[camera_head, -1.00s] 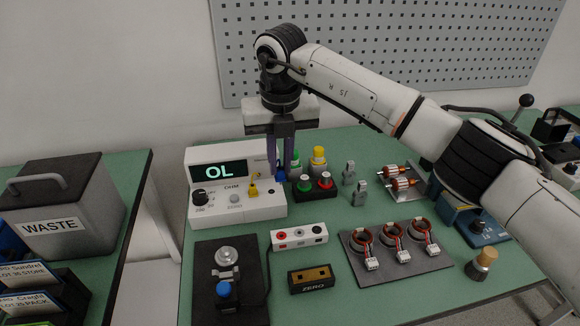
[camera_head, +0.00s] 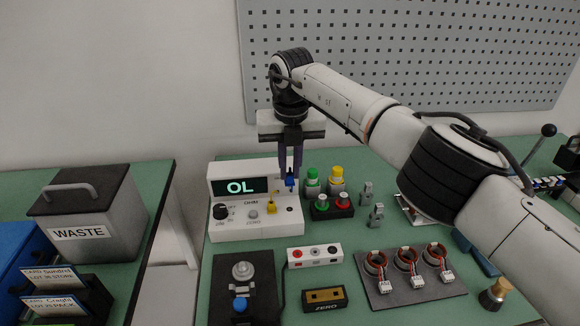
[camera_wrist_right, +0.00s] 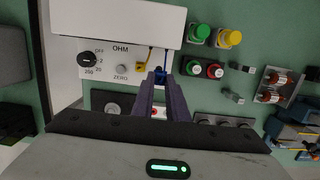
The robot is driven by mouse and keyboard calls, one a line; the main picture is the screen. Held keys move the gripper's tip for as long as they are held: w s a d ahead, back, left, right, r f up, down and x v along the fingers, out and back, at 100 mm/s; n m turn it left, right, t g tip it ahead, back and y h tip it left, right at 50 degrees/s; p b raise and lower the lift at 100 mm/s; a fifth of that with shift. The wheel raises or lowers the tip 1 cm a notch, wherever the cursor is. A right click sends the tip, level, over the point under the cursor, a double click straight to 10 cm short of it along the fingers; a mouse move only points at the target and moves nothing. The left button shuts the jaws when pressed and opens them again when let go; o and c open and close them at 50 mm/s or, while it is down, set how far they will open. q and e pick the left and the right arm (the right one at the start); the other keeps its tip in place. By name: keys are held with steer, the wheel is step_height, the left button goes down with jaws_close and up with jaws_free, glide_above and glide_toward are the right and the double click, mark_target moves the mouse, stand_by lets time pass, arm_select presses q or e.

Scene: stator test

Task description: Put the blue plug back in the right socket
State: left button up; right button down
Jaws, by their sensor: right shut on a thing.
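My right gripper (camera_head: 290,178) is shut on the blue plug (camera_head: 291,182), in front of the right part of the white ohmmeter (camera_head: 288,222). The meter's display reads OL. In the right wrist view the blue plug (camera_wrist_right: 161,77) sits between the fingertips (camera_wrist_right: 159,82), and a blue lead runs from it toward the meter (camera_wrist_right: 100,20). A yellow plug (camera_head: 271,207) is at the meter's front, left of the blue one; it also shows in the wrist view (camera_wrist_right: 142,67). My left gripper is out of view.
Green and yellow-capped bottles (camera_head: 312,182) and a black box with green and red buttons (camera_head: 332,208) stand close to the meter's right. A white terminal block (camera_head: 315,256), a ZERO block (camera_head: 325,299) and a dark fixture (camera_head: 258,270) lie in front. Coils rest on a dark mat (camera_head: 412,290).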

mark_target(290, 184)
steer(key=shift+f, duration=0.1)
steer(key=shift+f+b, duration=1.6)
steer(key=shift+f, duration=1.35)
steer(key=shift+f+b, duration=0.7)
steer(key=shift+f, duration=0.25)
steer(key=shift+f, duration=0.2)
steer(key=c, duration=1.7)
jaws_free()
steer(key=shift+o, duration=0.2)
